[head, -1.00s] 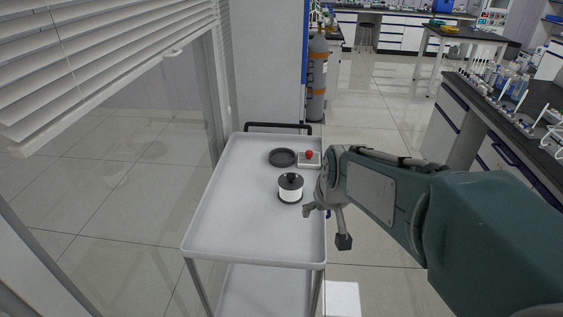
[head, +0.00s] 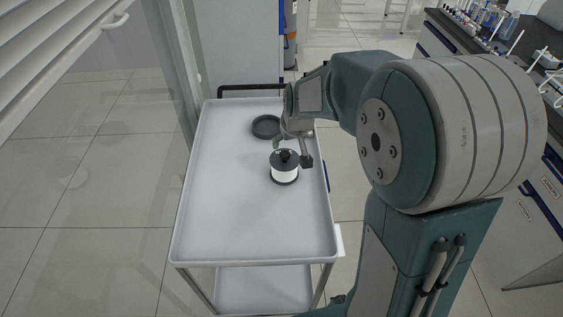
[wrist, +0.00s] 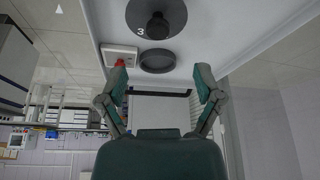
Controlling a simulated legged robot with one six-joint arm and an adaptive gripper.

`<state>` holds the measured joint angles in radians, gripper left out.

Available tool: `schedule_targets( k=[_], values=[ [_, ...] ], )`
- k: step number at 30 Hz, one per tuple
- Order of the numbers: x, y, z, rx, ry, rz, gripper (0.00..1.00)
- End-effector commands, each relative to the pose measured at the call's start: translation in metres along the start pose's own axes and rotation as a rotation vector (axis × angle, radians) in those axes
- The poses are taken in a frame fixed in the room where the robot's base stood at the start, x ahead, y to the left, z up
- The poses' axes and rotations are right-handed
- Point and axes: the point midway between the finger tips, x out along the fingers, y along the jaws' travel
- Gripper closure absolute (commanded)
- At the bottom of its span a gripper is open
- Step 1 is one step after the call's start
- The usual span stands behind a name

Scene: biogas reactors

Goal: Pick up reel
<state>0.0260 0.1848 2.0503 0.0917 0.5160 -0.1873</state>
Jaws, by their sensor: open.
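The reel (head: 285,172) is a white cylinder with black flanges and a black knob on top. It stands upright on the white cart top (head: 225,210), right of its middle. It also shows at the top edge of the wrist view (wrist: 157,18), partly cut off. My gripper (head: 290,149) is open and empty, with its fingers spread just behind and above the reel in the head view. In the wrist view both fingers of the gripper (wrist: 162,76) are wide apart, and the reel appears above the gap between them.
A round black dish (head: 266,126) lies on the cart behind the reel. A white box with a red button (wrist: 120,57) sits beside the dish. A black handle (head: 250,87) crosses the cart's back. Lab benches (head: 480,45) stand right. The cart's front half is clear.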

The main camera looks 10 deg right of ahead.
Motion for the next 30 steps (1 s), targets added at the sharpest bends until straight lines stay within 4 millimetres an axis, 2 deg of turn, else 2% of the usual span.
schedule_targets(
  k=[3, 6, 12, 21, 30],
  values=[
    [0.023, 0.0, 0.002, 0.0, -0.007, -0.001, 0.16],
    [0.037, -0.001, 0.001, 0.0, -0.005, -0.001, 0.16],
    [0.053, -0.001, 0.001, 0.0, -0.004, 0.0, 0.16],
    [0.094, 0.0, -0.001, 0.0, -0.004, 0.0, 0.16],
    [0.099, 0.0, -0.001, 0.0, -0.002, 0.001, 0.16]
  ],
)
